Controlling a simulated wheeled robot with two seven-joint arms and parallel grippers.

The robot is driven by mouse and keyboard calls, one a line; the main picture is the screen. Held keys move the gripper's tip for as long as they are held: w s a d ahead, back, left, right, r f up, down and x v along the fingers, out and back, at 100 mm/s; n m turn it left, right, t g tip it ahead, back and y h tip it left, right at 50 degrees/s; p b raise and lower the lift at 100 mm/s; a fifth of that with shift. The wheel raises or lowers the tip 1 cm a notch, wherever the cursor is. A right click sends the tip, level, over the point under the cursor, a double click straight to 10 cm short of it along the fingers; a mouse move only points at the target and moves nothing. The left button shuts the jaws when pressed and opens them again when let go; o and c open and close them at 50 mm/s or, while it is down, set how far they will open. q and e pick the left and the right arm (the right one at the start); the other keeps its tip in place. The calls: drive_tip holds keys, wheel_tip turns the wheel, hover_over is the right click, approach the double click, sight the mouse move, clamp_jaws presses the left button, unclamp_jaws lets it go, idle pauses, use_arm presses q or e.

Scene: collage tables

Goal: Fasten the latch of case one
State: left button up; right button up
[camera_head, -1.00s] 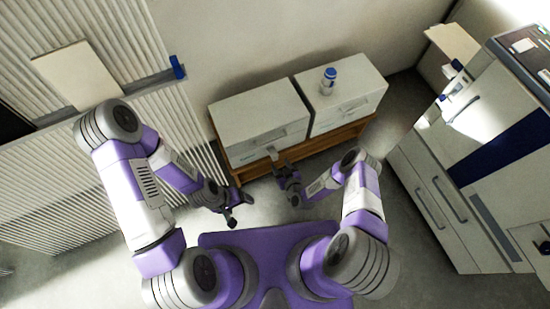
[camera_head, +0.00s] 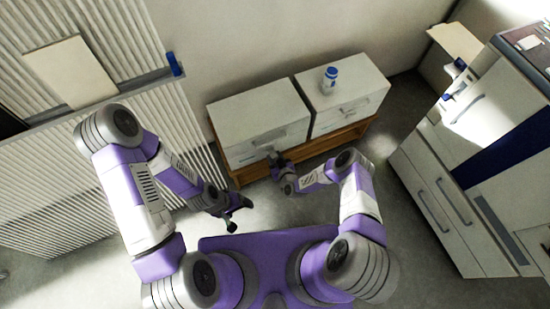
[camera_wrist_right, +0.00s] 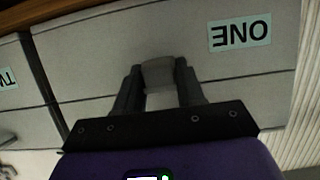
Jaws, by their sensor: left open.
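Case one (camera_head: 250,108) is the left pale box on the wooden stand; its label ONE appears upside down in the right wrist view (camera_wrist_right: 240,33). Its grey latch (camera_wrist_right: 158,72) is on the front face, between the fingers of my right gripper (camera_wrist_right: 160,84). The fingers flank the latch closely; I cannot tell whether they press on it. In the head view my right gripper (camera_head: 275,159) is at the case's front and hides most of the latch. Whether the latch lies flat is unclear. My left gripper (camera_head: 239,213) is open and empty, low and left, away from the case.
A second pale case (camera_head: 350,85) stands close on the right, with a white and blue bottle (camera_head: 329,79) on top. Both rest on a wooden stand (camera_head: 310,150). A cabinet (camera_head: 430,185) is at the right, a ribbed panel (camera_head: 180,120) at the left.

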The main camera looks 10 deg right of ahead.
sight(272, 152)
drive_tip(key=shift+c, duration=1.3)
drive_tip(key=shift+w+a+r+g+h+p, duration=0.1)
drive_tip(key=shift+r+g+h+p, duration=0.2)
drive_tip(key=shift+r+g+p, duration=0.55)
drive_tip(key=shift+w+g+p, duration=0.15)
drive_tip(key=shift+g+p, duration=0.6)
drive_tip(key=shift+p, duration=0.35)
drive_tip(key=shift+w+a+r+g+h+p, duration=0.15)
drive_tip(key=shift+g+h+p, duration=0.1)
drive_tip(key=shift+g, duration=0.25)
drive_tip(key=shift+w+r+g+h+p, duration=0.15)
drive_tip(key=shift+g+h, duration=0.1)
drive_tip(key=shift+g, duration=0.25)
drive_tip(key=shift+w+r+g+h, duration=0.2)
drive_tip(key=shift+g+h, duration=0.1)
drive_tip(key=shift+g, duration=0.6)
drive_tip(key=o, duration=0.7)
drive_tip(key=shift+c, duration=0.2)
drive_tip(key=shift+o, duration=1.1)
